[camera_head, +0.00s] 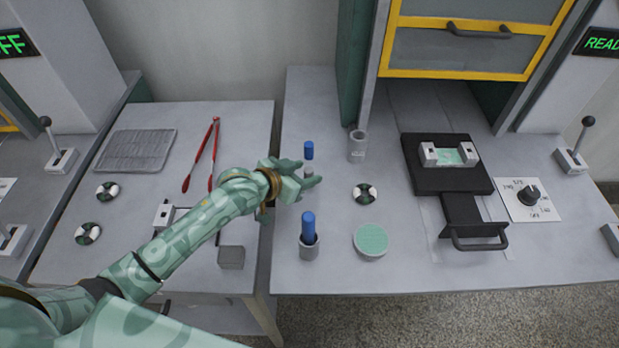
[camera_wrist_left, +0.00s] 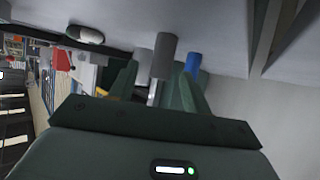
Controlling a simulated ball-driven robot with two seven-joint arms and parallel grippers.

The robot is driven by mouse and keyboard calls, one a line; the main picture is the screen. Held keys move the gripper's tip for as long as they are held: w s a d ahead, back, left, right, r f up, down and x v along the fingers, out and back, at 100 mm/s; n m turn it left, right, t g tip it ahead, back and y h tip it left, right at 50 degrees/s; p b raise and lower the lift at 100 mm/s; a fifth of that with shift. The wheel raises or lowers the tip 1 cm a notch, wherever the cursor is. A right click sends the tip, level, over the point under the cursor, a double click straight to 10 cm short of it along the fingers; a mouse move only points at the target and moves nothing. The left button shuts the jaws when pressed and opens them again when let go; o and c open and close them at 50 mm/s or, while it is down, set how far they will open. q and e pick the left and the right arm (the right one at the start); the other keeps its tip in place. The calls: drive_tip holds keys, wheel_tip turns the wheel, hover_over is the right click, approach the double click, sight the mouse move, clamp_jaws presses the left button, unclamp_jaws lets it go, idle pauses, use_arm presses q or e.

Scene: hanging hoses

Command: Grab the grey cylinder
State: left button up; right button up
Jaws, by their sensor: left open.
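A grey cylinder (camera_head: 357,146) stands upright on the right-hand table in the head view, apart from my left gripper and up and to the right of it. My left gripper (camera_head: 306,172) is open and empty above that table. In the left wrist view, a grey cylinder (camera_wrist_left: 164,54) shows beyond the open fingers, roughly in line with the gap between them (camera_wrist_left: 157,88). Its lower-picture part is partly hidden by the gripper. My right gripper is not in view.
A blue cylinder (camera_head: 308,150) stands close by my left gripper; it also shows in the wrist view (camera_wrist_left: 193,64). A blue piece (camera_head: 308,224) stands in a grey cup (camera_head: 310,249). A black-and-white puck (camera_head: 364,193) and green disc (camera_head: 371,240) lie to the right.

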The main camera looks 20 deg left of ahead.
use_arm(q)
drive_tip(key=shift+w+d+f, duration=0.15)
drive_tip(key=shift+w+f, duration=0.05)
drive_tip(key=shift+w, duration=0.1)
drive_tip(key=shift+r, duration=0.1)
drive_tip(key=shift+s, duration=0.1)
clamp_jaws()
